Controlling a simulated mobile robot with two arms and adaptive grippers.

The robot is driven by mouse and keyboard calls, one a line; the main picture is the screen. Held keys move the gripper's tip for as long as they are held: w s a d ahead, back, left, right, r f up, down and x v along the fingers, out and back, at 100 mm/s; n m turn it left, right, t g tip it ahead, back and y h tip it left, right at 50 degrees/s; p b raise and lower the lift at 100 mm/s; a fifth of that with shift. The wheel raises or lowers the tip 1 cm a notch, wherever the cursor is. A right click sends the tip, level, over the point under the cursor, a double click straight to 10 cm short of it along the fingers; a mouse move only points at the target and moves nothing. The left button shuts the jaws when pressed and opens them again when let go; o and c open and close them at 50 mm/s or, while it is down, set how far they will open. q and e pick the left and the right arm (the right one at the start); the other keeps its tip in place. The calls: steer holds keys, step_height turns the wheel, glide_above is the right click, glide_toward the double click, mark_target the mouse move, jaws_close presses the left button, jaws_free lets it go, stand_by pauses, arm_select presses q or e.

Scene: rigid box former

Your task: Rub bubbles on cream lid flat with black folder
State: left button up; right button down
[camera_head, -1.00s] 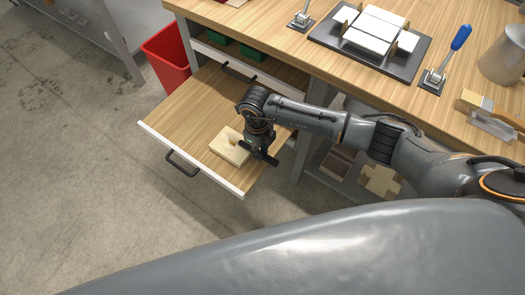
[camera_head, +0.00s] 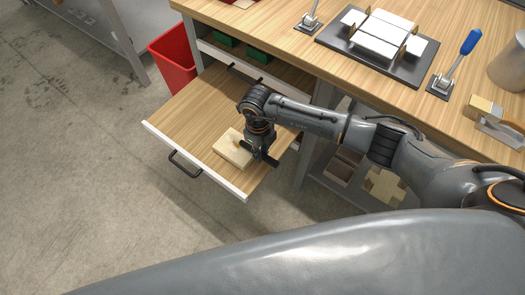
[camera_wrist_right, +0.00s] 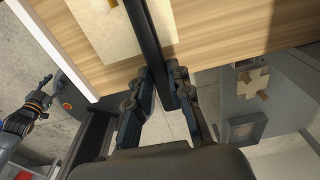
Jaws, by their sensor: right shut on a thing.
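The cream lid (camera_head: 231,149) lies flat on the pulled-out wooden drawer board (camera_head: 190,105), near its front right corner. In the right wrist view the lid (camera_wrist_right: 98,28) is at the top. My right gripper (camera_head: 262,158) is over the lid's right side. In the right wrist view it is shut on the black folder (camera_wrist_right: 146,38), a dark bar that reaches up across the lid's right part. I cannot tell whether the folder touches the lid, and no bubbles can be made out. My left gripper (camera_wrist_right: 44,98) shows at the left of the right wrist view, fingers apart and empty.
The workbench (camera_head: 290,50) carries a dark plate (camera_head: 403,72) with white blocks, a blue-handled clamp (camera_head: 454,65) and a brush (camera_head: 484,108). A red bin (camera_head: 172,55) stands left of the drawer. A shelf with cream pieces is below the bench. The drawer board's left part is clear.

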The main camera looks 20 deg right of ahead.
arm_select(q)
steer(key=shift+a, duration=0.15)
arm_select(e)
steer(key=shift+r+p, duration=0.95)
steer(key=shift+r, duration=0.2)
step_height(320, 180, up, 3)
steer(key=shift+f+p, duration=0.2)
steer(key=shift+p, duration=0.85)
arm_select(q)
steer(key=shift+a+r+p, duration=0.15)
steer(key=shift+r+p, duration=0.55)
steer(key=shift+r, duration=2)
arm_select(e)
steer(key=shift+r, duration=1.05)
